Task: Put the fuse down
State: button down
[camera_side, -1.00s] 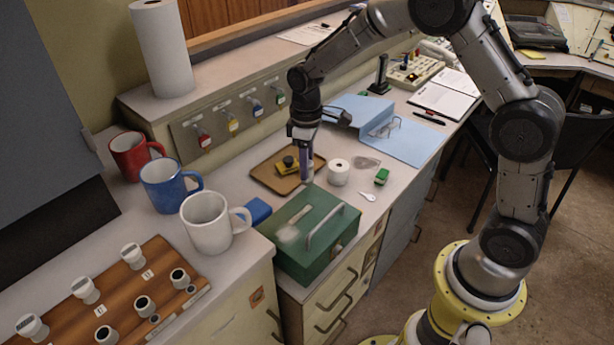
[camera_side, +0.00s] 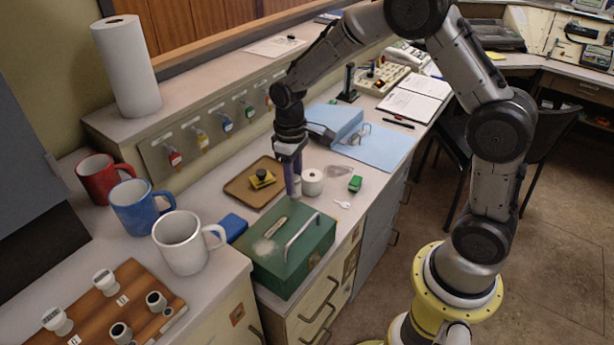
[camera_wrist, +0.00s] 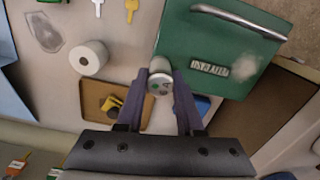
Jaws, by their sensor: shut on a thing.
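My gripper (camera_side: 294,190) points down over the counter, between the brown tray and the green metal box. In the wrist view its two fingers (camera_wrist: 160,90) are shut on a fuse (camera_wrist: 160,83), a short pale cylinder with a marked end facing the camera. In the side view the fuse is mostly hidden at the fingertips, just left of a white roll (camera_side: 312,181). I cannot tell whether it touches the counter.
The green box (camera_side: 270,262) stands close to the fingers. The brown tray (camera_side: 236,191) holds a yellow-and-black object (camera_side: 262,179). A green object (camera_side: 355,184), a white key (camera_side: 342,204), mugs (camera_side: 182,242) and a wooden fuse board (camera_side: 134,277) are also on the counter.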

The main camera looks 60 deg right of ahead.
jog(key=s+d+r, duration=0.2)
jog(key=s+d, duration=0.2)
jog(key=s, duration=0.2)
jog(key=w+f, duration=0.3)
jog(key=w, duration=0.1)
jog(key=w+d+f, duration=0.1)
jog(key=w+f, duration=0.2)
jog(key=w, duration=0.2)
jog(key=w+d+f, duration=0.1)
jog(key=w+f, duration=0.2)
jog(key=w, duration=0.1)
jog(key=shift+w+d, duration=0.2)
jog(key=shift+w, duration=0.2)
jog(key=shift+f, duration=1.65)
jog(key=shift+f, duration=0.1)
jog(key=c, duration=0.5)
grip_release()
jog(key=shift+c, duration=0.2)
